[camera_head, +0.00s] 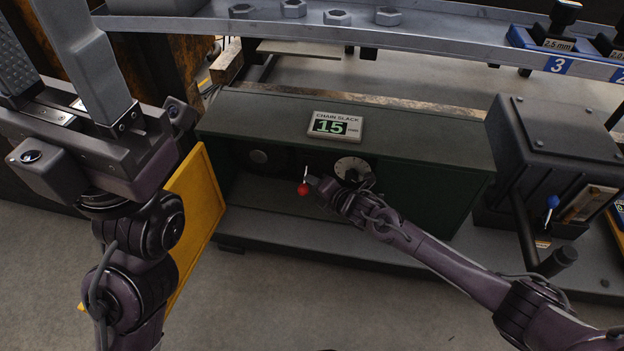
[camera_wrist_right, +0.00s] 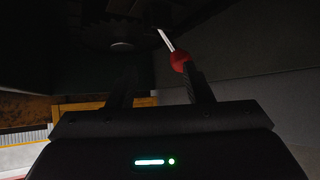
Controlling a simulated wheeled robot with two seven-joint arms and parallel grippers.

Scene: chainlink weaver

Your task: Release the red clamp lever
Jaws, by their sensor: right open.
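The red clamp lever (camera_head: 303,189) is a thin pale rod with a red ball at its lower end, inside the open green cabinet. My right gripper (camera_head: 313,184) is open just right of the ball in the head view. In the right wrist view the lever's red ball (camera_wrist_right: 180,60) shows by the tip of the right-hand finger, its rod slanting up to the left. My right gripper's two fingers (camera_wrist_right: 158,78) stand apart there. I cannot tell whether the ball touches a finger. My left gripper (camera_head: 32,15) is raised at the left, fingers apart, far from the lever.
The green cabinet (camera_head: 440,145) carries a chain slack display (camera_head: 335,126) reading 15. A round dial (camera_head: 352,168) sits close behind my right gripper. A yellow door (camera_head: 195,215) hangs open at left. A dark machine with a blue-knobbed lever (camera_head: 552,202) stands right. A shelf (camera_head: 450,35) crosses above.

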